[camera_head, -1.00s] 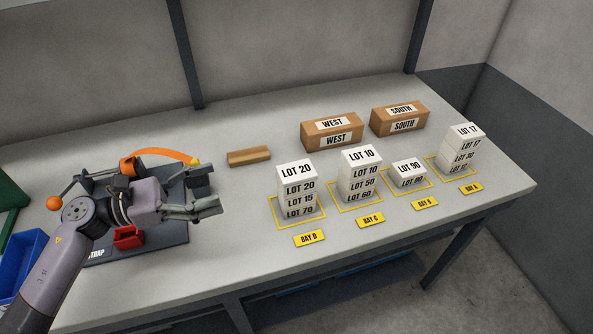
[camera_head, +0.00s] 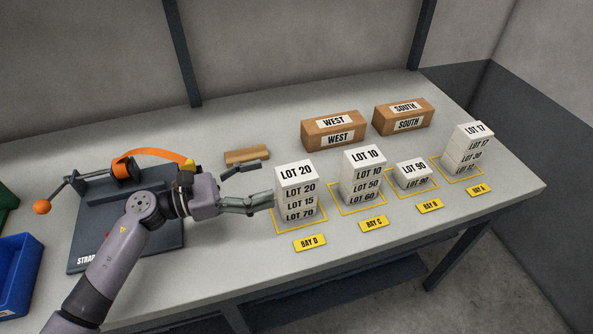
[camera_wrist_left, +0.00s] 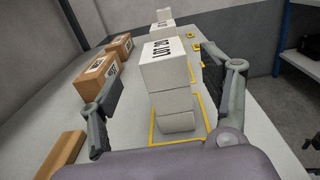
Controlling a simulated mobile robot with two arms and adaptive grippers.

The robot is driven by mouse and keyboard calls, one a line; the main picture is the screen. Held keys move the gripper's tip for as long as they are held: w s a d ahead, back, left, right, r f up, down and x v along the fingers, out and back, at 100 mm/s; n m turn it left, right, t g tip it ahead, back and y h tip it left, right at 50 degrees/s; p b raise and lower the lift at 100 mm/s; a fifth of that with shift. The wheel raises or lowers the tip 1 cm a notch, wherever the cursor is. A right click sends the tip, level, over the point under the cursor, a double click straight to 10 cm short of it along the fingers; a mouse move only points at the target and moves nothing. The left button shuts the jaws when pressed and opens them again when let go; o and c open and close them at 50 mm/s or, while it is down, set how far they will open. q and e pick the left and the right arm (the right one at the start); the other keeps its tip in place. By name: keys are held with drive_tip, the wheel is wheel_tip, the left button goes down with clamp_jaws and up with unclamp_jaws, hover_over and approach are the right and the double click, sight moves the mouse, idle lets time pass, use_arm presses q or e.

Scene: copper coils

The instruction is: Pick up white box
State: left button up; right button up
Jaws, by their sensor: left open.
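Stacks of white boxes stand in yellow outlined bays on the grey table. The LOT 20 box (camera_head: 296,181) tops the Bay D stack, above LOT 15 and LOT 70 boxes. The LOT 10 box (camera_head: 364,162) tops Bay C, a LOT 90 box (camera_head: 412,174) is alone in Bay B, and the LOT 17 box (camera_head: 473,137) tops Bay A. My left gripper (camera_head: 257,184) is open and empty, just left of the Bay D stack. In the left wrist view the LOT 20 box (camera_wrist_left: 168,71) lies ahead between the spread fingers. My right gripper is not in view.
Cartons marked WEST (camera_head: 335,132) and SOUTH (camera_head: 403,117) stand behind the stacks. A wooden block (camera_head: 247,156) lies behind my gripper. A strapping device with an orange strap (camera_head: 150,158) and a blue bin (camera_head: 18,275) are at left. The table's front strip is clear.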

sight(293, 173)
use_arm(q)
drive_tip(key=x, duration=0.2)
drive_tip(key=shift+d+p, duration=0.25)
drive_tip(key=shift+p, duration=0.05)
drive_tip(key=shift+w+d+r+p, duration=0.15)
drive_tip(key=shift+d+r+p, duration=0.05)
drive_tip(key=shift+d+p, duration=0.15)
drive_tip(key=p+x, duration=0.1)
drive_tip(key=x, duration=0.2)
drive_tip(key=shift+d+r+p, duration=0.1)
drive_tip(key=shift+d+p, duration=0.25)
drive_tip(key=shift+p, duration=0.05)
drive_tip(key=shift+w+d, duration=0.15)
drive_tip(key=shift+d, duration=0.25)
drive_tip(key=shift+a, duration=0.1)
drive_tip(key=shift+c, duration=0.7)
drive_tip(key=c, duration=1.2)
drive_tip(key=shift+c, duration=0.2)
